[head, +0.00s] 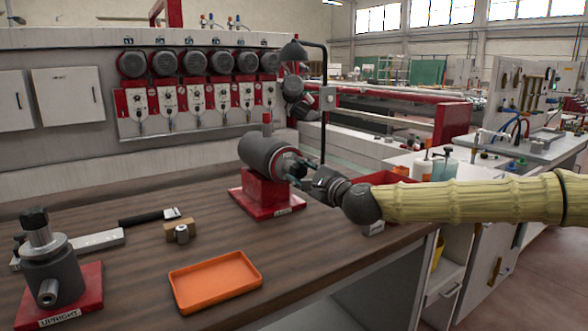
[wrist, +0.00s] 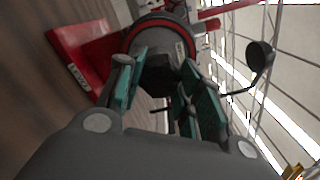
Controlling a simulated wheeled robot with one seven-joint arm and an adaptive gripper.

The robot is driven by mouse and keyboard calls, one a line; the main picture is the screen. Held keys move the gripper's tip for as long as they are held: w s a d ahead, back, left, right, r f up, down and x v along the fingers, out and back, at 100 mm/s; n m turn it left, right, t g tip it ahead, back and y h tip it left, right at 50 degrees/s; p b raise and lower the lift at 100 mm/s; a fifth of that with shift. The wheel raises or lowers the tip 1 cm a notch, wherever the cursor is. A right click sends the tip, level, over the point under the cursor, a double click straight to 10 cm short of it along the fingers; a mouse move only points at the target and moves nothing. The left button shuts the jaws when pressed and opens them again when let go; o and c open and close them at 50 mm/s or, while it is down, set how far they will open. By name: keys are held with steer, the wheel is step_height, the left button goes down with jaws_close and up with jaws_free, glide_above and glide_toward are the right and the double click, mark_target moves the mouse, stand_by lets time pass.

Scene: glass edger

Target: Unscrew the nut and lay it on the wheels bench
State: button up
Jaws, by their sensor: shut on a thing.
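A grey spindle (head: 268,155) lies on its side on a red stand (head: 262,197) on the brown bench (head: 130,262). It also shows in the wrist view with a red ring (wrist: 131,38) around its face. My gripper (head: 298,173) comes from the right to the spindle's end. In the wrist view my gripper's teal-padded fingers (wrist: 163,70) are shut on the dark nut (wrist: 160,78) at the spindle's face. In the head view the fingers mostly hide the nut. I cannot tell how far it is threaded on.
An orange tray (head: 214,283) lies empty at the bench's front. A wooden block (head: 179,231) with a small metal part and an upright spindle (head: 52,265) on a red base stand left. Another bench (head: 540,150) stands right.

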mark_target(302, 173)
steer(key=n, duration=1.3)
steer(key=shift+n, duration=0.4)
steer(key=shift+f, duration=0.1)
steer(key=shift+v, duration=0.8)
steer(key=shift+v, duration=1.6)
steer(key=shift+v, duration=5)
